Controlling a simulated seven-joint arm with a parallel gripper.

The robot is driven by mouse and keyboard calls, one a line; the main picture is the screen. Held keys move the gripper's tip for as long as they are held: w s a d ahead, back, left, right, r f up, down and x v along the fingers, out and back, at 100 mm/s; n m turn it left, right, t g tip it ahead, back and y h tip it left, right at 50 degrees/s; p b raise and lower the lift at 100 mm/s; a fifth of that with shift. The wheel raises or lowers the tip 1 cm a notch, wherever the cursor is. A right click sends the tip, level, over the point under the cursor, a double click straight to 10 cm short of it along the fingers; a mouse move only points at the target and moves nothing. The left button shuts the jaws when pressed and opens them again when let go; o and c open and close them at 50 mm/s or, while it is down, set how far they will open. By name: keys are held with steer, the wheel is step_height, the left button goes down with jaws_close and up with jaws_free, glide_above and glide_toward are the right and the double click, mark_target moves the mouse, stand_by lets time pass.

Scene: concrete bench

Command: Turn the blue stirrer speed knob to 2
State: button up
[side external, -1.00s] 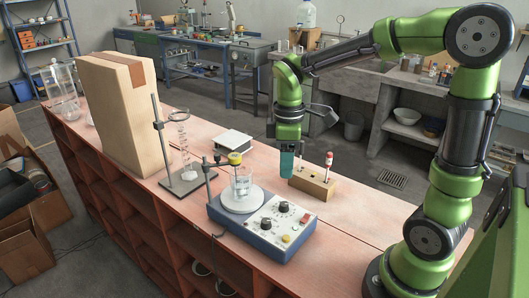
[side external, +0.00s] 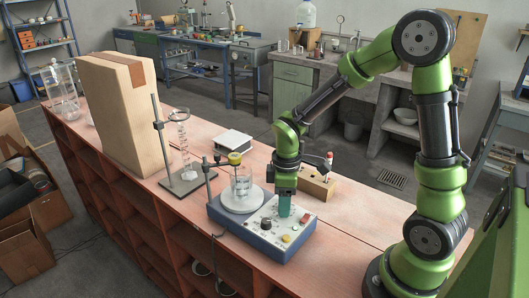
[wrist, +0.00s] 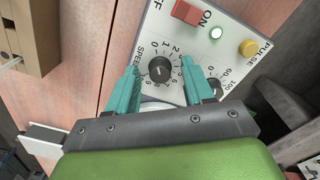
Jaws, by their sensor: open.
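The blue stirrer (side external: 255,240) stands on the bench with its sloped white panel facing front right. In the wrist view its black speed knob (wrist: 160,69) sits inside a printed dial of numbers, beside the word SPEED. The knob carries a pale pointer line, too small to read against the numbers. My gripper (side external: 284,211) hangs pointing down over the panel and hides one knob in the side view. In the wrist view my gripper (wrist: 160,66) is open, its teal fingers on either side of the speed knob, apparently not touching it.
A second knob (wrist: 215,88) is partly behind the right finger. A red switch (wrist: 188,12), green lamp (wrist: 216,33) and yellow button (wrist: 248,48) share the panel. A glass beaker (side external: 241,184) stands on the stirrer plate. A wooden block (side external: 316,187) with tubes stands behind my gripper.

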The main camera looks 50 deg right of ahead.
jaws_close()
steer(key=m, duration=0.4)
steer(key=shift+m, duration=0.3)
steer(key=m, duration=0.5)
stand_by(0.3)
steer(key=shift+m, duration=0.3)
steer(key=shift+r, duration=0.1)
jaws_free()
